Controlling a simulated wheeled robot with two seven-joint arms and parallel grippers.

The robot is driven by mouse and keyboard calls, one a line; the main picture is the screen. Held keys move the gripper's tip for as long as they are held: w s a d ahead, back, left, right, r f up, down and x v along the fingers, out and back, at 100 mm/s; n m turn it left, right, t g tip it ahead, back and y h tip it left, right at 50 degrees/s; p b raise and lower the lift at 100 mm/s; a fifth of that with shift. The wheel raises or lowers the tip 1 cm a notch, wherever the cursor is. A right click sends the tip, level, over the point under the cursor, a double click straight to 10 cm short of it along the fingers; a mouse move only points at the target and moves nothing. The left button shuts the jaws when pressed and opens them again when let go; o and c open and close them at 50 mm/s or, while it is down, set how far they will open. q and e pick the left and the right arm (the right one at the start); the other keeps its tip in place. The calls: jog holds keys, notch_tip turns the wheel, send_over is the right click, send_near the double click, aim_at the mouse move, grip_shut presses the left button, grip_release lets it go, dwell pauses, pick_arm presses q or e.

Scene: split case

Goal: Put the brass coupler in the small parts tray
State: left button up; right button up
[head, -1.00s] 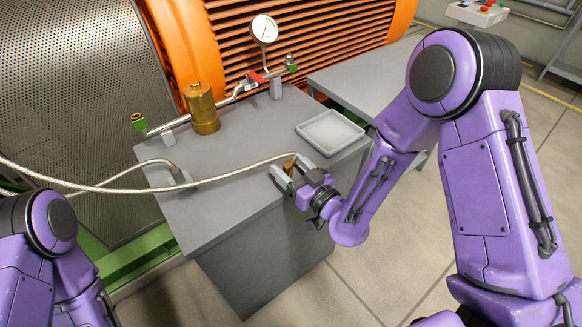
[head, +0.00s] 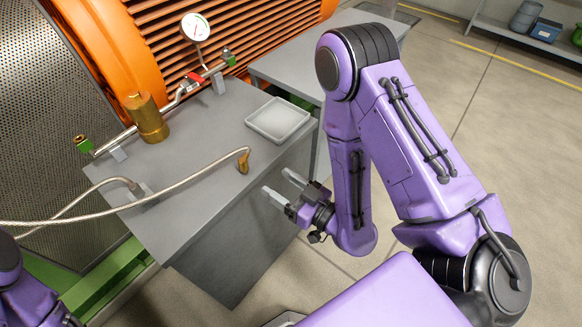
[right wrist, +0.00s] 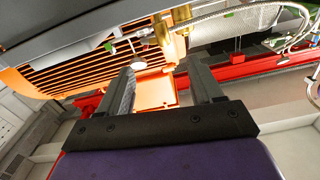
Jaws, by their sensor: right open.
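The brass coupler (head: 243,164) is a small brass piece at the end of a braided hose (head: 190,172), by the front right edge of the grey bench. The hose end meets its top; I cannot tell how they are joined. The small parts tray (head: 279,119) is a shallow, light grey, empty tray at the bench's right end. My right gripper (head: 276,181) is open and empty, beside the bench edge, right of and apart from the coupler. Its two open fingers also show in the right wrist view (right wrist: 162,80). My left gripper is out of view.
A larger brass cylinder (head: 148,120) stands on the grey bench (head: 185,150) by a pipe with a dial gauge (head: 195,27). An orange ribbed housing (head: 190,40) rises behind. A second grey table (head: 300,62) stands behind the tray. Bench between coupler and tray is clear.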

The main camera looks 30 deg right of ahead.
jog(key=s+d+f+m+g+h, duration=0.2)
jog(key=s+d+f+g+h, duration=0.1)
jog(key=f, duration=0.6)
jog(key=s+d+f+m+g+h, duration=0.3)
jog(key=s+f+g, duration=0.3)
jog(key=f, duration=0.3)
jog(key=shift+s+d+f+m+h, duration=0.3)
jog(key=shift+s+d+h, duration=0.25)
jog(key=shift+d, duration=0.25)
jog(key=s+d+f+m+g, duration=0.1)
jog(key=s, duration=0.1)
jog(key=s+d+f+m+g+h, duration=0.1)
jog(key=s+g, duration=0.1)
jog(key=s, duration=0.1)
jog(key=s+d+f+m+g+h, duration=0.1)
jog(key=s+m, duration=0.1)
jog(key=s, duration=0.1)
jog(key=shift+d+f+g, duration=0.3)
jog(key=shift+d, duration=0.05)
jog(key=shift+c, duration=1.3)
